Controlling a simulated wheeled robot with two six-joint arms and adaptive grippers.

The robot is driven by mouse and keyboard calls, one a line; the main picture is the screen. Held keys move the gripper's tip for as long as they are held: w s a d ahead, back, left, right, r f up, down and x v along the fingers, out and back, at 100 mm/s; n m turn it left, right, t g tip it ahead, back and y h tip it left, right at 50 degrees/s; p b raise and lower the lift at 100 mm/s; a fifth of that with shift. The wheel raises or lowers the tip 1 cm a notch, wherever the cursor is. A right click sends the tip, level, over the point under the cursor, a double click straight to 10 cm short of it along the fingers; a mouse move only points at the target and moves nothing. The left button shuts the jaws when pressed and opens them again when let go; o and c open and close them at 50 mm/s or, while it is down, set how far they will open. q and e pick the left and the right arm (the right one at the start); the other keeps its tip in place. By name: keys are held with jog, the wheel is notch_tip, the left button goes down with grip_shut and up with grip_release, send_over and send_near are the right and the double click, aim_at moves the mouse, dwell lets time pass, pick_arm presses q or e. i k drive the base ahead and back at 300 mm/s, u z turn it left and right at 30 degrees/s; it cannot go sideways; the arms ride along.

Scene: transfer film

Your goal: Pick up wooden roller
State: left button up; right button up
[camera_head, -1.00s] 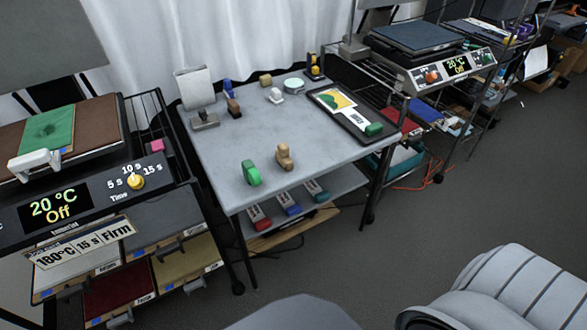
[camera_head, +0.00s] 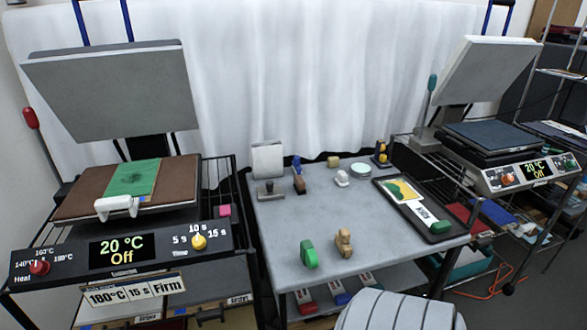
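A small tan wooden piece with a rounded top (camera_head: 344,243) stands near the front edge of the grey table (camera_head: 400,240). It looks like the wooden roller, but its shape is too small to be sure. A green rounded piece (camera_head: 309,254) stands just left of it, a little apart. A brown-handled piece (camera_head: 299,184) stands farther back on the same table. Neither gripper is in view, and nothing is held in sight.
A heat press with a raised plate (camera_head: 115,90) stands left, its lower bed bearing a green sheet (camera_head: 134,178). Another press (camera_head: 490,150) stands right. A black tray (camera_head: 448,229) lies on the table's right side. The table's middle is clear.

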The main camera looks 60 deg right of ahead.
aim_at(342, 240)
jog(key=u, duration=0.05)
jog(key=i, duration=0.9)
jog(key=z, duration=2)
